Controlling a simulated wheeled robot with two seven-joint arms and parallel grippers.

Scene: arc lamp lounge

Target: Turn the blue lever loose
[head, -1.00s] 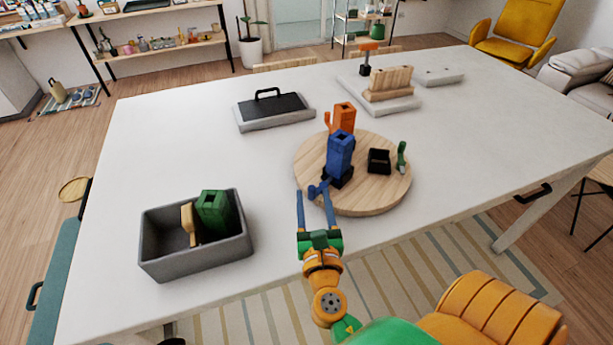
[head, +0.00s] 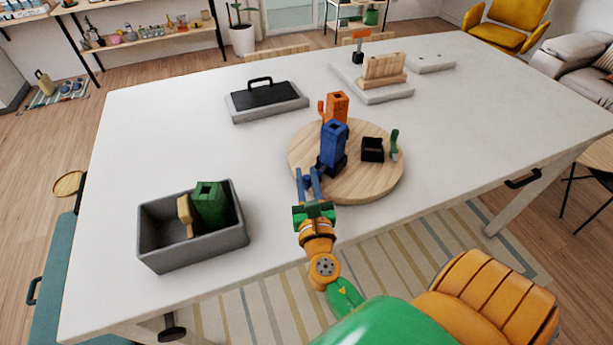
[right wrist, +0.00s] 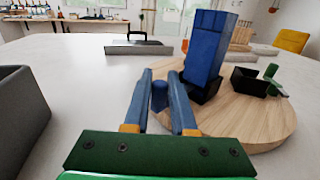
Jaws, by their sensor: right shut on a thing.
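A blue block (head: 334,143) stands upright in a black base on a round wooden board (head: 365,187), and it is large in the right wrist view (right wrist: 207,45). The blue lever (right wrist: 159,95) sticks out low beside the block, on its left in the right wrist view. My right gripper (head: 309,174) is shut on the lever, with one finger on each side of it. In the head view the fingers partly hide the lever. My left gripper is not in view.
An orange piece (head: 336,106), a black socket (head: 372,149) and a green lever (head: 394,145) share the board. A grey bin (head: 193,255) with green and wooden pieces stands at left. A grey tray with a black handled plate (head: 266,98) lies behind. Clear tabletop lies between.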

